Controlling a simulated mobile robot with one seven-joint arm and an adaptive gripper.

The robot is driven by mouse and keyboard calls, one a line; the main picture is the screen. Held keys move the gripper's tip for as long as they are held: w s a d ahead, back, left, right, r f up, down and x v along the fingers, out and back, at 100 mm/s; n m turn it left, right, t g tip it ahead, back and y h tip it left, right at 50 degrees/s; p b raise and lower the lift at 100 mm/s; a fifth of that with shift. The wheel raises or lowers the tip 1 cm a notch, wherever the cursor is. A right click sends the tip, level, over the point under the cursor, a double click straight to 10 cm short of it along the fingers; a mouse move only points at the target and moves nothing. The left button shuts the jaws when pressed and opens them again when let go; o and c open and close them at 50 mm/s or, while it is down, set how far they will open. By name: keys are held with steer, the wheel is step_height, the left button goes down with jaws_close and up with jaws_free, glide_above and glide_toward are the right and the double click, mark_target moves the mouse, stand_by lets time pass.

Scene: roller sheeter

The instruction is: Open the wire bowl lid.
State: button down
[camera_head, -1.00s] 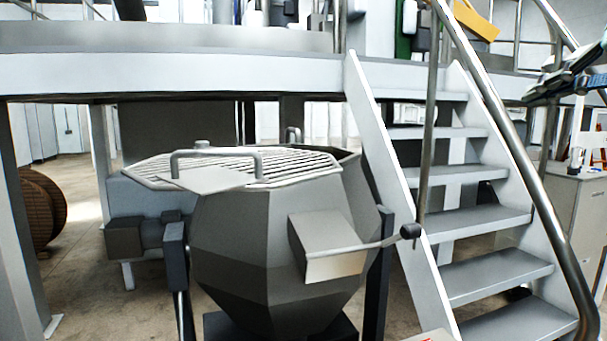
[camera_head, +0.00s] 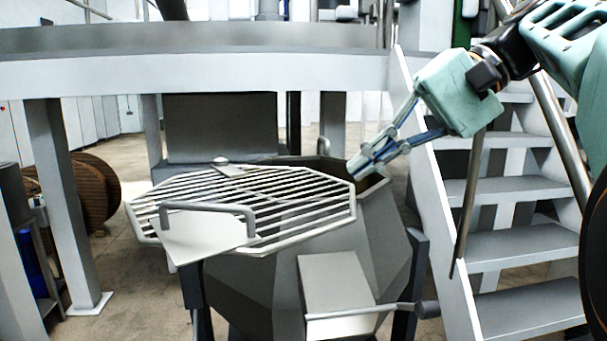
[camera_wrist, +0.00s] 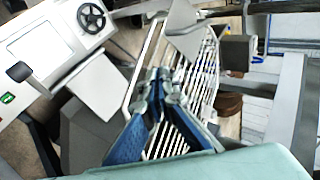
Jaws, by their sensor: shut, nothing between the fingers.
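The wire lid (camera_head: 262,249) is an octagonal grille of light bars on top of the grey faceted bowl (camera_head: 235,285). A grey bar handle (camera_head: 208,207) and a pale plate (camera_head: 198,242) are at its near left edge. Part of the bowl's mouth shows uncovered at the right. My gripper (camera_head: 354,172) is at the right of the lid, its blue-grey fingers shut and empty, their tips near the lid's right edge. In the wrist view the shut fingers (camera_wrist: 164,78) appear in front of the lid's bars (camera_wrist: 207,75). I cannot tell whether they touch.
A box with a lever (camera_head: 338,285) sticks out of the bowl's front. Steel stairs (camera_head: 510,240) with a rail stand close on the right. A platform beam (camera_head: 180,72) crosses behind. The wrist view shows a white control panel with a handwheel (camera_wrist: 91,15).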

steer(key=a+g, duration=0.1)
steer(key=b, duration=0.3)
glide_toward(254, 226)
step_height(254, 226, down, 3)
steer(key=a+p, duration=0.1)
steer(key=a, duration=0.2)
steer(key=shift+a+f+n, duration=0.2)
steer(key=shift+a+n, duration=0.1)
steer(key=shift+a, duration=0.55)
steer(key=shift+w+a, duration=0.1)
